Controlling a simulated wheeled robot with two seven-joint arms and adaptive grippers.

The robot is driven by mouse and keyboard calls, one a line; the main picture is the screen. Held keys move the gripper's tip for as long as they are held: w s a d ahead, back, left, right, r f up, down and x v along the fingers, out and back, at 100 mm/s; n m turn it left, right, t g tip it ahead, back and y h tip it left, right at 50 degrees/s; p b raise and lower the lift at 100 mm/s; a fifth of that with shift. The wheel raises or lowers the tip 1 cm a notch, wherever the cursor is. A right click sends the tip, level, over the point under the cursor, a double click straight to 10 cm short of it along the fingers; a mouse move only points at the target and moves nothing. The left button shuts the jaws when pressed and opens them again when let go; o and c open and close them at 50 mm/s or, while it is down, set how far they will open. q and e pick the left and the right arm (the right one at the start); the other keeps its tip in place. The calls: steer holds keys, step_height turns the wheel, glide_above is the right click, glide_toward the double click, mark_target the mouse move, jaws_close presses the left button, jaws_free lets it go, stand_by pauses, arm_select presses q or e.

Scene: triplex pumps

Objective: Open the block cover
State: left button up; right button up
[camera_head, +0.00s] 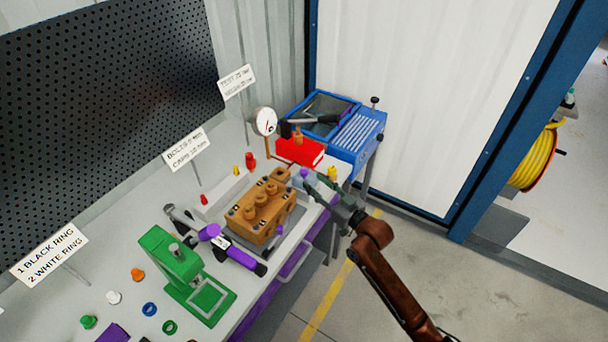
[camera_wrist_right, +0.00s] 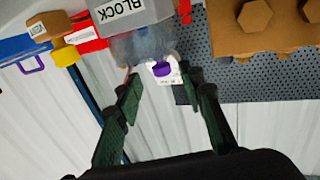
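The block cover (camera_wrist_right: 145,45) shows in the right wrist view as a clear bluish box with a grey top labelled BLOCK. In the head view the cover (camera_head: 299,184) is a small pale box at the right of the brown pump block, partly hidden by my right gripper (camera_head: 314,182). A small purple knob (camera_wrist_right: 162,69) shows at the cover. My right gripper (camera_wrist_right: 163,80) is open, its two dark green fingers spread with the knob just beyond and between the tips. I see no clear contact. My left gripper is not in view.
The brown pump block (camera_head: 262,208) stands left of the cover. A red box (camera_head: 301,151), a gauge (camera_head: 265,121) and a blue cabinet (camera_head: 357,134) stand behind. A green press (camera_head: 180,270) and a purple-handled tool (camera_head: 238,253) are nearer. The floor at right is free.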

mark_target(307, 176)
steer(key=b+x, duration=0.1)
steer(key=x, duration=0.5)
steer(key=shift+f, duration=0.1)
jaws_close()
stand_by(0.3)
